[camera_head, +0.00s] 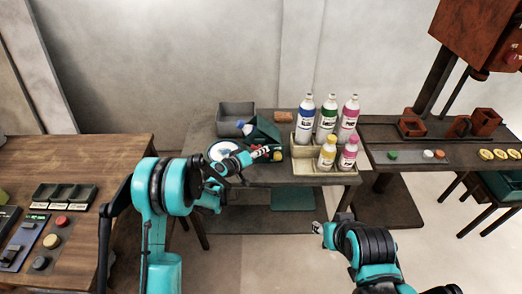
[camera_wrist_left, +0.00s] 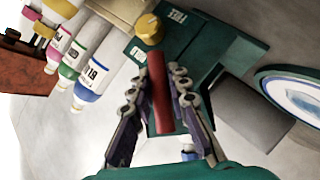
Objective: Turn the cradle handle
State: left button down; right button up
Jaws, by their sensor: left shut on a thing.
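The cradle (camera_head: 264,129) is a dark teal, tilted holder on the table; it also shows in the wrist view (camera_wrist_left: 205,45). Its handle looks like the red bar (camera_wrist_left: 160,92), which lies between the fingers of my left gripper (camera_wrist_left: 158,85) in the wrist view. The left gripper (camera_head: 268,152) is shut on this bar at the cradle's front, and its fingers hide the bar in the head view. A yellow knob (camera_wrist_left: 149,28) sits by the cradle's edge. My right gripper (camera_head: 318,229) is low in front of the table, apart from everything; its jaws are too small to judge.
Several bottles (camera_head: 327,117) stand in a beige rack (camera_head: 304,165) right of the cradle. A grey bin (camera_head: 237,110) is behind it, and a round white-blue dish (camera_head: 222,149) is to its left. A button bench (camera_head: 92,165) stands at left; a dark bench (camera_head: 380,134) stands at right.

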pick_arm(q)
jog(key=m+g+y+p, duration=0.1)
jog(key=m+y, duration=0.1)
jog(key=y, duration=0.2)
jog(key=shift+m+p, duration=0.35)
jog(key=shift+m, duration=0.05)
jog(key=shift+a+m+g+y, duration=0.15)
jog(key=shift+m+g+y, duration=0.15)
jog(key=shift+m+y, duration=0.95)
jog(key=shift+f+n+y, duration=0.1)
jog(key=shift+n+y, duration=0.15)
jog(key=shift+y, duration=0.3)
jog(key=c, duration=1.7)
grip_release()
jog(key=v, duration=1.2)
